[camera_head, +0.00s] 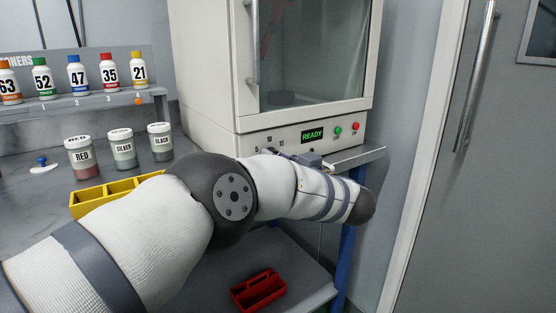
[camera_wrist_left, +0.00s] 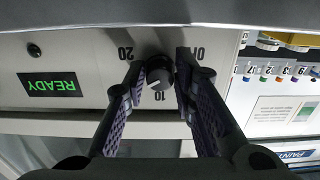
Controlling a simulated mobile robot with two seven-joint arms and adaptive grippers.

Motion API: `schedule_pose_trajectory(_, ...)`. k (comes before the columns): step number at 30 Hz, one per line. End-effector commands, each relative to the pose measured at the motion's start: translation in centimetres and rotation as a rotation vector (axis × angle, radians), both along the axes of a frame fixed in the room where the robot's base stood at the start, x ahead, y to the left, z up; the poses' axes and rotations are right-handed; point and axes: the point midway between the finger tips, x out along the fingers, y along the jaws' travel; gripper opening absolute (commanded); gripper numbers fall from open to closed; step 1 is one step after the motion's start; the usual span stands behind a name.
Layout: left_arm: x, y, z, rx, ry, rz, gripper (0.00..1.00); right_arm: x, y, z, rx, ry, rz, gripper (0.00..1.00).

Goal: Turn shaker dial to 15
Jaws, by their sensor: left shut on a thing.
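The shaker (camera_head: 275,105) is a white cabinet with a glass door, and its front panel has a green READY display (camera_head: 312,135). In the left wrist view, upside down, the dark round dial (camera_wrist_left: 160,70) sits on the panel among the marks 20, OFF and 10. My left gripper (camera_wrist_left: 160,76) has its two fingers on either side of the dial and is shut on it. The dial's exact setting is too small to tell. In the head view my left forearm hides the dial and most of the gripper. My right gripper is not in view.
Numbered toner bottles (camera_head: 75,77) stand on a shelf at the left. Red, silver and black jars (camera_head: 122,150) stand on the bench. A yellow tray (camera_head: 92,198) is partly behind my arm. A red tray (camera_head: 258,290) lies on the lower shelf. A grey door (camera_head: 480,180) is at the right.

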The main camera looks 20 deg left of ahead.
Motion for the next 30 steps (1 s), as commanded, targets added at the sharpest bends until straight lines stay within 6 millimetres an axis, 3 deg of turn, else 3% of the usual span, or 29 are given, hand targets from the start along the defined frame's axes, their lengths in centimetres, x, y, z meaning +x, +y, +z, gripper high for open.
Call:
schedule_pose_trajectory(12,0.0,0.0,0.0,0.004,0.006,0.000,0.00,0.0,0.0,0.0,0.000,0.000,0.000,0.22)
schedule_pose_trajectory(13,0.0,0.0,0.0,0.004,0.006,0.000,0.27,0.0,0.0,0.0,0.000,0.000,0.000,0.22)
schedule_pose_trajectory(15,0.0,0.0,0.0,0.004,0.006,0.000,0.42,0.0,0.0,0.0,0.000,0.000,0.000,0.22)
schedule_pose_trajectory(16,0.0,0.0,0.0,0.004,0.006,0.000,0.44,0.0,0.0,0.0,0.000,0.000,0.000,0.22)
schedule_pose_trajectory(25,-0.1,-0.2,0.0,0.004,0.005,-0.001,0.44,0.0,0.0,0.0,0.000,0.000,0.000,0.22)
schedule_pose_trajectory(30,-2.1,-3.0,0.0,0.004,0.007,-0.006,0.44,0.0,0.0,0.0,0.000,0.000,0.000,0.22)
